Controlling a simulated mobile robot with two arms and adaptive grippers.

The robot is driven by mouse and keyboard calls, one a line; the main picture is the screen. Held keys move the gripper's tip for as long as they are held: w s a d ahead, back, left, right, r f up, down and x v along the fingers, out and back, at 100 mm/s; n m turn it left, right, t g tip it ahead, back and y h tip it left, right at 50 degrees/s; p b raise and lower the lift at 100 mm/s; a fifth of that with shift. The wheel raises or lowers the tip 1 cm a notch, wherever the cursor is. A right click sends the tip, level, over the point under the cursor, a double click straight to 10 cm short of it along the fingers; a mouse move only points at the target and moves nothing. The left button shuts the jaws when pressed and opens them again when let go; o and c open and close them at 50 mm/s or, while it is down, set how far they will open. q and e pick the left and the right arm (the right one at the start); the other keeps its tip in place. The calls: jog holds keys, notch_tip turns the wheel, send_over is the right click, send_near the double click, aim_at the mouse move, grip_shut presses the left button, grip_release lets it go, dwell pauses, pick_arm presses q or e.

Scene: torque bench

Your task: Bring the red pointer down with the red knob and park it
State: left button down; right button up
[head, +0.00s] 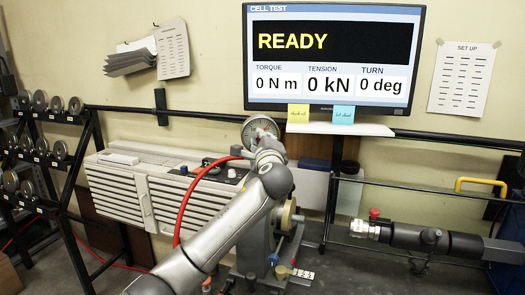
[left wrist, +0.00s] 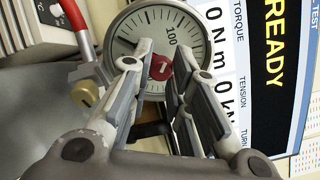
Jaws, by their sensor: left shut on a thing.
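The round white dial gauge (head: 252,124) stands in the middle of the head view, partly covered by my left arm. In the left wrist view its face (left wrist: 145,29) shows scale marks, a 100 and a dark needle at the left. The red knob (left wrist: 161,69) sits at the middle of the dial with a pale mark on it. My left gripper (left wrist: 157,66) is shut on the red knob, one finger on each side. I cannot make out the red pointer; the fingers hide part of the dial. My right gripper is not in view.
A red hose (head: 188,205) curves close to the left arm. A brass fitting (left wrist: 86,96) is beside the gauge. The monitor (head: 334,58) behind reads READY with zero values.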

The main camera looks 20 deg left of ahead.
pick_arm(q)
jog(key=shift+f+n+y+b, duration=0.15)
jog(key=shift+n+y+b, duration=0.15)
jog(key=shift+n+b, duration=2.25)
jog(key=shift+n+p, duration=0.5)
jog(key=shift+n, duration=0.25)
jog(key=c, duration=1.3)
grip_release()
jog(key=v, duration=1.2)
jog(key=shift+r, duration=0.2)
